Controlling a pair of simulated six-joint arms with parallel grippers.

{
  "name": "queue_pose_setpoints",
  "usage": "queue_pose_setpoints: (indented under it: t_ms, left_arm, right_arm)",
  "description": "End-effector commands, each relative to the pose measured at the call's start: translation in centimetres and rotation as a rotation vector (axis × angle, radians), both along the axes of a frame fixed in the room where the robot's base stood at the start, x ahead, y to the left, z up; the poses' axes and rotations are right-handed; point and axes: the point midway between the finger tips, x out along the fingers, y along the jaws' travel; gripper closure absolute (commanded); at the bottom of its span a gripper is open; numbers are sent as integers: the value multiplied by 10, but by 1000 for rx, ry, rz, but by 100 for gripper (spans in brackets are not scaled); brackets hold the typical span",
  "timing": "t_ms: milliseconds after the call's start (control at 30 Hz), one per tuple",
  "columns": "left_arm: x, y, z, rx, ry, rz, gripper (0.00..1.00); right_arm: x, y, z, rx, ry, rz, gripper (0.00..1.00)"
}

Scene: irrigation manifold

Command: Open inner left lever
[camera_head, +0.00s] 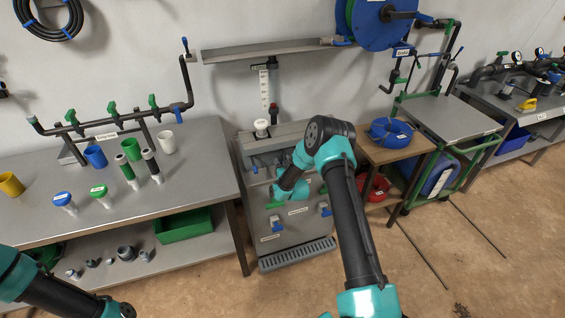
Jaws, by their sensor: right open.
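A grey metal cabinet (251,222) stands in the middle of the view. Its front carries small labels and blue-handled fittings, one at lower left (276,223) and one at right (325,209). A small green part (273,204) shows at the left of the front. My right gripper (281,201) is open, close to the front of the cabinet near this green part; I cannot tell if it touches. My own wrist and forearm cover part of the cabinet's front, and which lever is the inner left one is not clear. My left gripper is outside the view; only its arm shows.
A workbench (210,185) at left holds a pipe manifold (112,127) with green valves, plus cups and capped tubes. A wooden side table (414,150) with a blue hose coil (390,132) stands right of the cabinet. A green-framed cart (445,125) stands beyond it.

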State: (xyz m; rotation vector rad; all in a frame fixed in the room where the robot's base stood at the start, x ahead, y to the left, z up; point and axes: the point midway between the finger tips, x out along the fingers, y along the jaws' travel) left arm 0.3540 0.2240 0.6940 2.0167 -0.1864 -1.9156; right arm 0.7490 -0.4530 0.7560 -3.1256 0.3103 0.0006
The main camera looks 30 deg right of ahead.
Motion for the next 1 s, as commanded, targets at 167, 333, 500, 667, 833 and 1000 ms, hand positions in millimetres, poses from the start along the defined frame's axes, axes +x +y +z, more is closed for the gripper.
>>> queue_pose_setpoints:
  t_ms: [167, 333, 500, 667, 833, 1000]
  left_arm:
    - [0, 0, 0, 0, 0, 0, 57]
    - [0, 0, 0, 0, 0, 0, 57]
    - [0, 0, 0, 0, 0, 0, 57]
    - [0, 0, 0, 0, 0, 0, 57]
    - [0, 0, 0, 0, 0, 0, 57]
    - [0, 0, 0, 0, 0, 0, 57]
  right_arm:
    - [0, 0, 0, 0, 0, 0, 55]
    - [0, 0, 0, 0, 0, 0, 70]
    - [0, 0, 0, 0, 0, 0, 86]
    - [0, 0, 0, 0, -1, 0, 100]
    - [0, 0, 0, 0, -1, 0, 100]
    - [-1, -1, 0, 0, 0, -1, 100]
